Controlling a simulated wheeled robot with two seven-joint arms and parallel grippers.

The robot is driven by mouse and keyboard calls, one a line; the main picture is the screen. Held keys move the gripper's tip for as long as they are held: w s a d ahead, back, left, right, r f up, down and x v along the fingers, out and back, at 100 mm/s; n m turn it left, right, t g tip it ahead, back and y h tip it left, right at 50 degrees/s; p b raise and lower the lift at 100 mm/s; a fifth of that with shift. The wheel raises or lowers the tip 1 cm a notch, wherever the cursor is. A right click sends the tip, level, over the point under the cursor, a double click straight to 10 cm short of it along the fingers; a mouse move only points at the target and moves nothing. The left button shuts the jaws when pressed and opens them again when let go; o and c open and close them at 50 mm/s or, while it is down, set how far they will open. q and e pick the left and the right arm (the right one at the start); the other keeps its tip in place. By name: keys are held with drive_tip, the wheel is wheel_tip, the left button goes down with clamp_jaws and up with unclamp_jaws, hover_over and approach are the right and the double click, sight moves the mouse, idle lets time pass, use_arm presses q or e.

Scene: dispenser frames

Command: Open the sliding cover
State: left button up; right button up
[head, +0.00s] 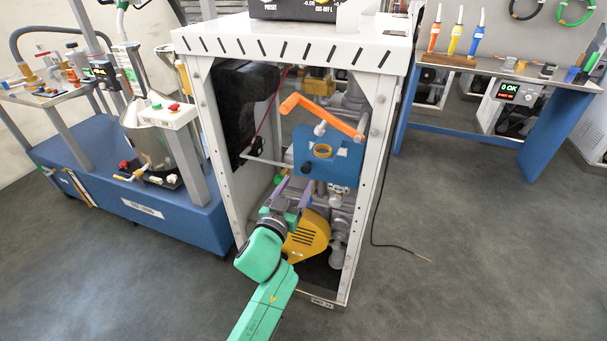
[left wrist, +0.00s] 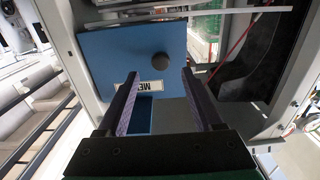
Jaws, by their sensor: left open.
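The blue panel (head: 341,166) with a dark round knob (head: 306,168) is inside the white frame, under an orange lever. I take this panel for the sliding cover. In the left wrist view the blue cover (left wrist: 110,55) shows a dark knob (left wrist: 160,60) and a white label, partly hidden by a finger. My left gripper (head: 294,190) is open, just below and left of the knob. In the left wrist view the fingertips (left wrist: 160,76) lie on either side of the line to the knob, with nothing held. Whether they reach around it cannot be told. My right gripper is not seen.
The white frame's posts (head: 366,190) stand either side of the opening. An orange lever (head: 320,116) projects above the panel, and a yellow housing (head: 308,236) sits below. A thin rod (head: 262,161) runs left of the panel. Blue benches stand left and right; the floor in front is clear.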

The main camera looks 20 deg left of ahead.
sight(305, 171)
use_arm(q)
drive_tip(key=w, duration=0.5)
drive_tip(key=shift+d, duration=0.15)
clamp_jaws()
idle(1.1)
